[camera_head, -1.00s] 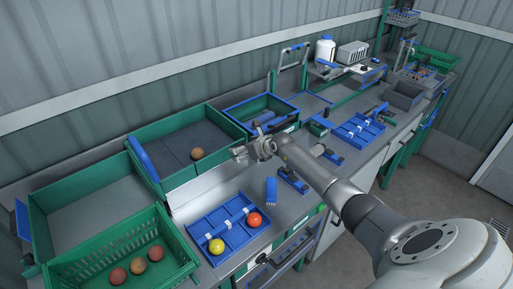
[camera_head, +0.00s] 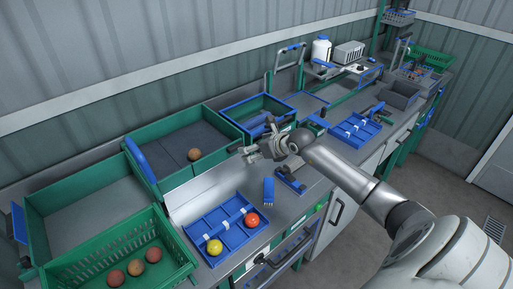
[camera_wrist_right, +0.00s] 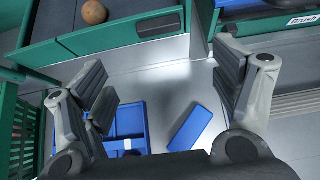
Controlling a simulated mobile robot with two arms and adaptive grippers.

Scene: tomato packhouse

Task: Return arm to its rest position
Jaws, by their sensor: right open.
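My right arm reaches in from the lower right of the head view. Its gripper (camera_head: 252,154) hangs over the bench in front of the green bins. In the right wrist view the gripper (camera_wrist_right: 165,95) is open, its two fingers wide apart with nothing between them. Below it show a blue block (camera_wrist_right: 190,128) lying on the bench and part of a blue divided tray (camera_wrist_right: 125,125). The left gripper is in neither view.
The blue tray (camera_head: 209,222) holds a yellow tomato (camera_head: 214,247) and a red one (camera_head: 252,220). A brownish tomato (camera_head: 194,154) lies in a green bin (camera_head: 160,192). A green crate (camera_head: 72,270) holds three more. A second blue tray (camera_head: 367,124) stands farther right.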

